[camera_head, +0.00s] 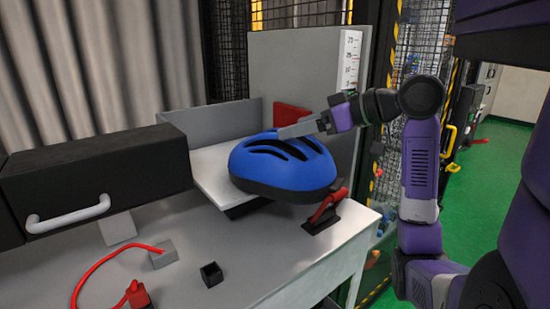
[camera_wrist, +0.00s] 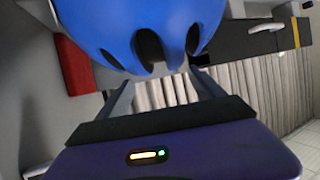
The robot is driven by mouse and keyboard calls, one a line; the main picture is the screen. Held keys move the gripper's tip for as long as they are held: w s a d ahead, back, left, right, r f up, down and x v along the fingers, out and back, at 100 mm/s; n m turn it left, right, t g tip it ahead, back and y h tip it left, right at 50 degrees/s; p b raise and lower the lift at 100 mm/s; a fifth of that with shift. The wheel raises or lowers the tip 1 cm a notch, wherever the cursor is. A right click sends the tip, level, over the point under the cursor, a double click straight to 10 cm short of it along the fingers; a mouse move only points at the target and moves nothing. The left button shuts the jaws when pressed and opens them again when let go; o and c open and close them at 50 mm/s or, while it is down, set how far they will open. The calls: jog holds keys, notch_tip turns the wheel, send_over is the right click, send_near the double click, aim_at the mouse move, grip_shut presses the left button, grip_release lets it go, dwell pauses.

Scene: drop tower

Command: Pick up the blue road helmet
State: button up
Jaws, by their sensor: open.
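The blue road helmet (camera_head: 284,165) has dark vents and a black lower rim. It sits on a white platform (camera_head: 213,177) on the grey table. It also fills the upper middle of the wrist view (camera_wrist: 150,28). My gripper (camera_head: 300,128) is at the helmet's upper back edge, coming from the right. In the wrist view its two fingers (camera_wrist: 165,82) are apart, with the helmet's vented edge just beyond their tips. I cannot tell whether the fingers touch the shell. Nothing is held between them.
A black drawer box (camera_head: 95,180) with a white handle stands left of the helmet. A red-handled clamp (camera_head: 325,208) is close at its right front. A small black cube (camera_head: 211,274) and a red cable (camera_head: 95,268) lie on the table (camera_head: 260,262). A grey panel rises behind.

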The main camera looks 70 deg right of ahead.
jog(key=p+x, duration=0.1)
jog(key=x, duration=0.5)
jog(key=shift+p, duration=0.35)
jog(key=shift+f, duration=0.1)
grip_shut()
